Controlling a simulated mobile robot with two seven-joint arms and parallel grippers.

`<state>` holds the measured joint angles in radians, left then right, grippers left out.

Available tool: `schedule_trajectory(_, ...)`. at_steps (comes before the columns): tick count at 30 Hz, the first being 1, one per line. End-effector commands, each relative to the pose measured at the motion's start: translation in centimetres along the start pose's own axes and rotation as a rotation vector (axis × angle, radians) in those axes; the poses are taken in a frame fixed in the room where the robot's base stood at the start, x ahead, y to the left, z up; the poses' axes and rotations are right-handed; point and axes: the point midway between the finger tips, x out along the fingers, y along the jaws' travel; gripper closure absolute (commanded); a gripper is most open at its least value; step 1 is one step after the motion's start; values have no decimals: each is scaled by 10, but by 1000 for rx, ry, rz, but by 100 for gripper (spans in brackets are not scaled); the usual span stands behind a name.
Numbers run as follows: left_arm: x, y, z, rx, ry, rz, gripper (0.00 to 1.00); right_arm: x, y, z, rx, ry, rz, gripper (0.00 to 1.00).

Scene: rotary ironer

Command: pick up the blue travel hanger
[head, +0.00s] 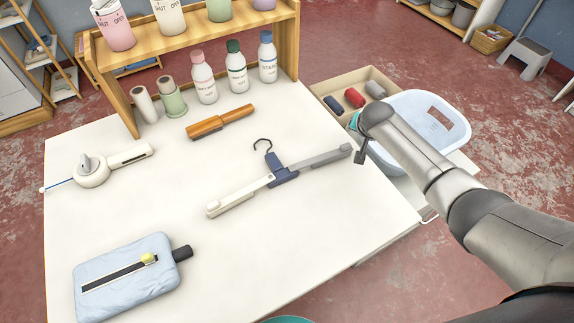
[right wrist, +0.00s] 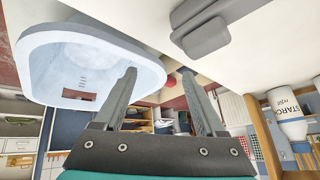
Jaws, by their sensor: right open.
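The travel hanger (head: 281,172) lies flat on the white table. It has a blue centre with a dark hook (head: 264,144), a white arm (head: 238,197) to the left and a grey arm (head: 320,159) to the right. My right gripper (head: 361,151) is just beyond the grey arm's end, near the table's right edge. In the right wrist view its fingers (right wrist: 158,72) are apart with nothing held between them. The grey arm's end (right wrist: 203,32) shows there at the top, outside the fingers. My left gripper is not in view.
A wooden roller (head: 220,121), several bottles (head: 237,68) and a wooden shelf (head: 190,42) stand behind the hanger. A white spray-like tool (head: 92,171) and a pale blue pad (head: 127,280) lie left. A blue-white basin (head: 433,118) and a tray (head: 339,84) are right.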

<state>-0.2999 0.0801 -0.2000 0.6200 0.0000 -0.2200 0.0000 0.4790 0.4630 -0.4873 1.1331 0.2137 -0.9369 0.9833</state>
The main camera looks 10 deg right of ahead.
Motion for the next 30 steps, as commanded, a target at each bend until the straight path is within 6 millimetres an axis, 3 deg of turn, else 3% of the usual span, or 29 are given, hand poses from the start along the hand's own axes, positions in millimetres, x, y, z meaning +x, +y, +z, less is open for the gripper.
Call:
schedule_trajectory(1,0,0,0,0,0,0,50,-10,-41,4,4,-50,-53,28)
schedule_trajectory(3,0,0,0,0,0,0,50,-27,-83,17,-50,-136,-90,28)
schedule_trajectory(6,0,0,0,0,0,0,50,-49,-117,37,-181,-238,-97,28)
schedule_trajectory(12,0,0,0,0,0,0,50,-100,-163,70,-488,-415,-104,28)
schedule_trajectory(18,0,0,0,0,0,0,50,-148,-188,92,-754,-548,-122,28)
schedule_trajectory(22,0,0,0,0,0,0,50,-167,-195,99,-860,-599,-130,28)
schedule_trajectory(26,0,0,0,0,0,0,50,-171,-195,104,-906,-622,-131,28)
schedule_trajectory(30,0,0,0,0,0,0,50,-154,-191,118,-912,-631,-129,28)
